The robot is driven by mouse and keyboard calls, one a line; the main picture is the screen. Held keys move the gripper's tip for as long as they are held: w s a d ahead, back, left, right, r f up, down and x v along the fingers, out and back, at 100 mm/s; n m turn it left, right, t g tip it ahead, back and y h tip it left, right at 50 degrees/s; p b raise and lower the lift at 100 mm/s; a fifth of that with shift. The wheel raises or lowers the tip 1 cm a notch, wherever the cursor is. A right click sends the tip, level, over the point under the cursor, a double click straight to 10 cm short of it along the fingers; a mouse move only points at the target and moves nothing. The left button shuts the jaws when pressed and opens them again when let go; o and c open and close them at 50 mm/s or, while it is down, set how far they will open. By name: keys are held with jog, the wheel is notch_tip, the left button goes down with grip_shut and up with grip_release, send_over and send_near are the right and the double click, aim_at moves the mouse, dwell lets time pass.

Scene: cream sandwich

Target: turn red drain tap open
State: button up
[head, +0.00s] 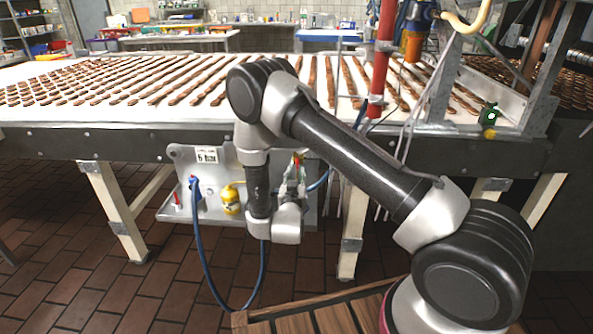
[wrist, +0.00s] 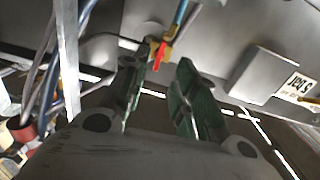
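The red drain tap (wrist: 160,55) shows in the wrist view as a small red lever on a brass body, with a blue hose running up from it. It lies just beyond my fingertips, between their lines and nearer the left finger. My gripper (wrist: 158,82) is open, its green-padded fingers apart with nothing held between them. In the head view my gripper (head: 292,182) points upward in front of the grey panel under the conveyor. A small bit of red (head: 298,157) shows at its tips. Whether a finger touches the lever cannot be told.
The grey panel (head: 212,178) carries a "bar" label (head: 207,155), a yellow part (head: 231,200) and a blue hose (head: 201,255). The conveyor (head: 120,115) with rows of brown biscuits stands above. A table leg (head: 350,235) and hanging cables are close to the right.

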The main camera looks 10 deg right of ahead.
jog(key=v, duration=0.5)
jog(key=shift+s+a, duration=0.15)
jog(key=shift+s, duration=0.2)
